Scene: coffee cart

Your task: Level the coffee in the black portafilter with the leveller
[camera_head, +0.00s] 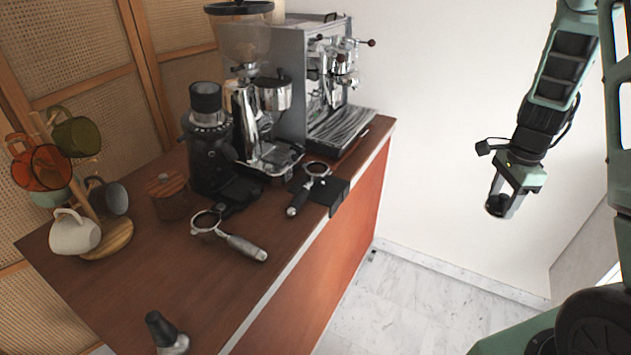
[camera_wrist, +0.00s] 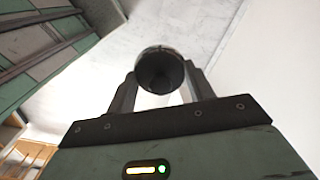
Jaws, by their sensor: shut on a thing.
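My gripper (camera_head: 506,203) is out over the floor at the right, well away from the counter. It is shut on a small dark round thing, which looks like the leveller (camera_head: 496,206). In the wrist view the leveller (camera_wrist: 160,69) shows as a dark round body between the two fingers. A portafilter with a dark handle (camera_head: 297,204) lies on the counter near the espresso machine. Another portafilter with a greyish handle (camera_head: 246,247) lies nearer the front. I cannot tell for sure which one is the black one, or how the coffee lies in either basket.
The wooden counter (camera_head: 130,285) holds a tamper (camera_head: 166,335) at the near edge, a mug tree with several mugs (camera_head: 75,233), a wooden-lidded jar (camera_head: 168,198), grinders (camera_head: 207,150) and an espresso machine (camera_head: 342,135). Open floor (camera_head: 420,300) lies between counter and arm.

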